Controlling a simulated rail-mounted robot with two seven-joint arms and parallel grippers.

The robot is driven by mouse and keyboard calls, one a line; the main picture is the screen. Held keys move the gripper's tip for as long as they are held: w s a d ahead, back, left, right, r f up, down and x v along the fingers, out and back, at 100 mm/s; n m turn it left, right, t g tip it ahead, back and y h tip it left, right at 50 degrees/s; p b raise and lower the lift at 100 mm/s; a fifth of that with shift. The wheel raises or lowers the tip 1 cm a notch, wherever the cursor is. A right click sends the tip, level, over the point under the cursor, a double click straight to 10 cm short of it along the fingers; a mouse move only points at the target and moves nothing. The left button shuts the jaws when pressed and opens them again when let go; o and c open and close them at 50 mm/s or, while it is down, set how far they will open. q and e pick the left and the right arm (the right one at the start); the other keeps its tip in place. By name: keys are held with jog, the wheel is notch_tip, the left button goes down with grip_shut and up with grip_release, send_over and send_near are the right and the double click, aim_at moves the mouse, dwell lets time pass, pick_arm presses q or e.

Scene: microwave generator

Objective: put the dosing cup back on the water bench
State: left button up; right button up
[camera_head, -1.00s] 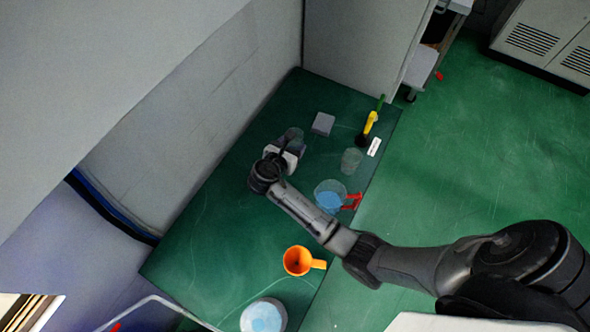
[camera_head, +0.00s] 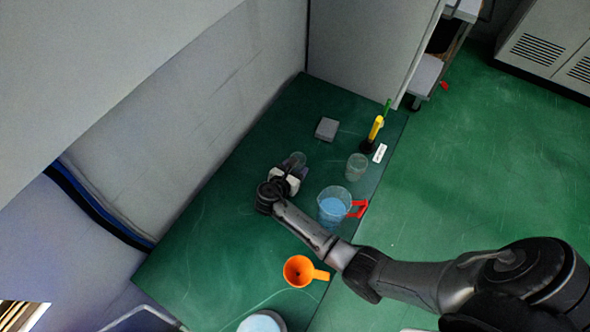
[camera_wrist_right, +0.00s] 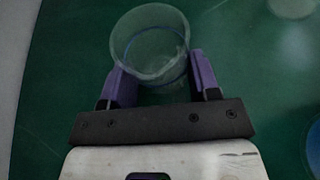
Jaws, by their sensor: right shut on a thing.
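The dosing cup appears to be the small clear cup (camera_head: 298,159) at my right gripper (camera_head: 291,170), above or on the green bench top (camera_head: 235,200). In the right wrist view, the clear cup (camera_wrist_right: 150,35) sits between the two purple fingers of the right gripper (camera_wrist_right: 158,78), which is shut on it. The cup looks upright and empty. I cannot tell whether its base touches the bench. My left gripper is out of view.
A clear pitcher with blue water and a red handle (camera_head: 333,207) stands right of my gripper. A second clear cup (camera_head: 357,167), a grey block (camera_head: 327,129) and a yellow tool (camera_head: 376,128) stand farther back. An orange jug (camera_head: 298,271) is nearer. Bare bench lies left.

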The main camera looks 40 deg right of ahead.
jog(key=shift+f, duration=0.1)
jog(key=o, duration=1)
jog(key=shift+c, duration=0.2)
jog(key=shift+a+r+p, duration=0.15)
jog(key=shift+r+p, duration=0.2)
jog(key=p+v, duration=0.7)
jog(key=v, duration=0.3)
jog(key=shift+a, duration=0.2)
jog(key=shift+s+a+r, duration=0.1)
jog(key=shift+s+a, duration=0.1)
jog(key=shift+a, duration=0.35)
